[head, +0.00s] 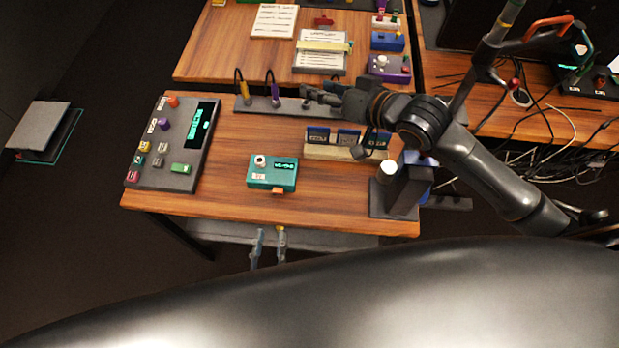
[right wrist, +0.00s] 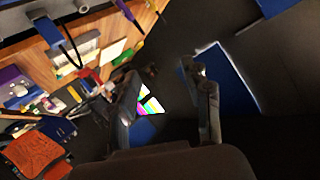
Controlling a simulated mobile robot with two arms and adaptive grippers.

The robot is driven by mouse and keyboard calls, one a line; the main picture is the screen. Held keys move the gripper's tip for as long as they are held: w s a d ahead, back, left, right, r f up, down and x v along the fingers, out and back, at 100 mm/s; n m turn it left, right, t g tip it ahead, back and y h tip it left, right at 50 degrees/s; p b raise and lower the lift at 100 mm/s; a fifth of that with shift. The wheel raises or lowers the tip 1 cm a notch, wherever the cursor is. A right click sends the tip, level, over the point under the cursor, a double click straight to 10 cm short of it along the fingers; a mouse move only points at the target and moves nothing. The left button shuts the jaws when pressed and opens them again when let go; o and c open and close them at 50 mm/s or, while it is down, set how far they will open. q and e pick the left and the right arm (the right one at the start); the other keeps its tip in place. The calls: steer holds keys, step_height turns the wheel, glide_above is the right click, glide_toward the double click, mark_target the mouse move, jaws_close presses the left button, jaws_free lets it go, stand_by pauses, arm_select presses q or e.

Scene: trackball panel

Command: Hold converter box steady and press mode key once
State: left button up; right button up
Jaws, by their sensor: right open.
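The converter box is probably the teal box (head: 287,180) on the front table in the head view. It has a small lit display, a white round knob, a pale key on top and an orange tab at its front edge. I cannot tell which is the mode key. My left gripper (head: 269,236) shows as two separated fingers pointing up at the table's front edge, below the box and apart from it. My right gripper (head: 318,94) is over the back of the table, right of and beyond the box. In the right wrist view my right gripper (right wrist: 163,80) is open and empty.
A grey control panel (head: 150,178) with coloured keys stands at the left. A grey rail (head: 246,104) with hanging probes lies behind the box. A wooden rack (head: 322,151) and a dark stand (head: 405,195) are to the right. Bare wood surrounds the box.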

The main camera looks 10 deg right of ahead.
steer(key=s+a+f+n+g+y, duration=0.1)
steer(key=s+a+f+n+g, duration=0.1)
steer(key=s+a+f, duration=0.35)
steer(key=n+t, duration=0.1)
steer(key=n, duration=0.3)
glide_toward(264, 163)
steer(key=x, duration=0.9)
steer(key=shift+w+a, duration=0.1)
steer(key=shift+y, duration=0.3)
jaws_close()
arm_select(q)
jaws_close()
